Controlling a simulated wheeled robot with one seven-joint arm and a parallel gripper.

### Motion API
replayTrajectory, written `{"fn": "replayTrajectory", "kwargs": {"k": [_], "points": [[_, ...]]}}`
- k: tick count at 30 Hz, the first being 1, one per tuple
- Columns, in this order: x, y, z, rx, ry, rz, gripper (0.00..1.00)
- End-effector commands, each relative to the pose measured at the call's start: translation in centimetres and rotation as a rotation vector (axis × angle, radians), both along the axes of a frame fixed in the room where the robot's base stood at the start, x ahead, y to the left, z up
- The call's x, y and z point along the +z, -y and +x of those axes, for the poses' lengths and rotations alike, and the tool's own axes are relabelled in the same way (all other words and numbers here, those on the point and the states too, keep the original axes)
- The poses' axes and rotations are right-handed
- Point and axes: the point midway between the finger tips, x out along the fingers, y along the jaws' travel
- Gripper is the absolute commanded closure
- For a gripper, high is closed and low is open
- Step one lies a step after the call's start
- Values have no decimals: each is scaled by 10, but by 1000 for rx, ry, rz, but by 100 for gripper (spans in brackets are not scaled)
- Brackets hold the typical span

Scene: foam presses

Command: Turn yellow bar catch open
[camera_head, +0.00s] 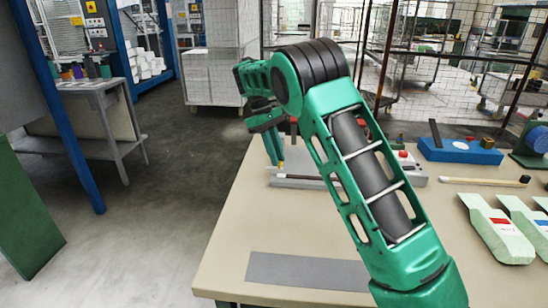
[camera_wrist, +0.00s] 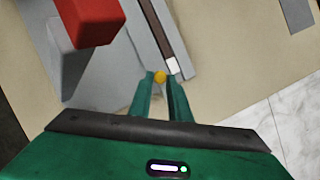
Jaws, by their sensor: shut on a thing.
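The yellow bar catch (camera_wrist: 160,77) shows in the wrist view as a small rounded yellow knob between the tips of my gripper (camera_wrist: 162,84). The fingers are shut on it. Beside it, a dark bar with a white end (camera_wrist: 172,66) lies along a grey plate. In the head view my gripper (camera_head: 275,158) reaches down at the left end of a grey fixture (camera_head: 290,182) on the table. A bit of the yellow catch (camera_head: 280,166) shows at the fingertips there. My arm hides part of the fixture.
A red block (camera_wrist: 95,20) stands close by in the wrist view. On the beige table (camera_head: 225,240) are a blue block with a black lever (camera_head: 460,150), a dark-tipped rod (camera_head: 487,182) and pale green foam pieces (camera_head: 497,230). A grey mat (camera_head: 300,271) lies at the front.

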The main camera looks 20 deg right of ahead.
Motion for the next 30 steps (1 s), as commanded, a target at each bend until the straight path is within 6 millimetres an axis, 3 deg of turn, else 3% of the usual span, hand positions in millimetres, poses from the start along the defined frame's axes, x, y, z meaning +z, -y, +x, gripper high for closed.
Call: {"fn": "replayTrajectory", "kwargs": {"k": [9,23,24,26,30], "points": [[1,6,2,-102,8,-4,100],[0,7,1,-115,3,-4,100],[-1,7,1,-115,2,-5,79],[-1,6,1,-115,2,-4,65],[0,5,1,-111,1,-3,65]]}}
